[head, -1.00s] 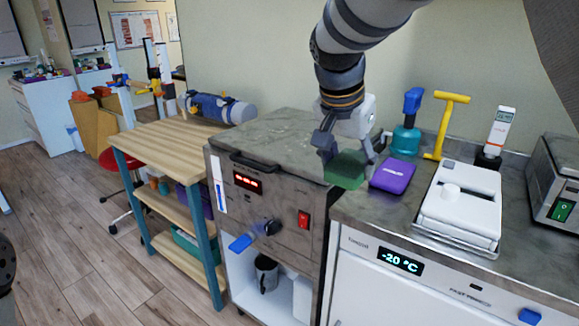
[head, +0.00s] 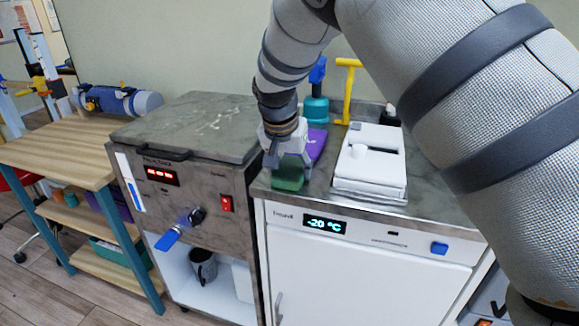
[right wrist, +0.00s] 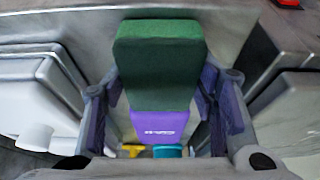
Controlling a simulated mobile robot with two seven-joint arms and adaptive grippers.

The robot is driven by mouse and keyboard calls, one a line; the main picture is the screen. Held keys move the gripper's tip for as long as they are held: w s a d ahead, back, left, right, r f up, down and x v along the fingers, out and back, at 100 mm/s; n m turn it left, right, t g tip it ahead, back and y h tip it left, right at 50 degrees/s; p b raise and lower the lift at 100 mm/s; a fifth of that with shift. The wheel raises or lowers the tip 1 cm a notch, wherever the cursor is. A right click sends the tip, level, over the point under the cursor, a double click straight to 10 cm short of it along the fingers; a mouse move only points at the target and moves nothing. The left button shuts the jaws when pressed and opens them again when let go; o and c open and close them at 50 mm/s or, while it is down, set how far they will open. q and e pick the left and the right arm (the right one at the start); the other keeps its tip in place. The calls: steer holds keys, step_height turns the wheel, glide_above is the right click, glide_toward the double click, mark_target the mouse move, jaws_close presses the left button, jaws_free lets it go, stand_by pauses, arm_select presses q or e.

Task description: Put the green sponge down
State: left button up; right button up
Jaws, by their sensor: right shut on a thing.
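The green sponge (head: 288,178) is between the fingers of my right gripper (head: 287,167), over the front left corner of the freezer's grey counter (head: 420,190). It looks very low, at or just above the surface; I cannot tell whether it touches. In the right wrist view the sponge (right wrist: 158,62) sits between the two fingers (right wrist: 160,105), and they are shut on it. The purple block (head: 317,143) lies just behind the sponge and shows beside it in the right wrist view (right wrist: 160,126). My left gripper is not in view.
A white device (head: 368,160) stands right of the sponge. A teal-and-blue bottle (head: 316,100) and a yellow T-handled tool (head: 348,92) stand behind. The steel heater cabinet (head: 190,125) is close on the left. Bare counter lies along the front edge.

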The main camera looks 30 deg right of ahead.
steer(key=o, duration=1.3)
steer(key=shift+f, duration=0.1)
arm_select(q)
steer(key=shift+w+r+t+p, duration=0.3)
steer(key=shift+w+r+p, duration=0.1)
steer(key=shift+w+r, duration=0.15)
arm_select(e)
steer(key=v, duration=1.2)
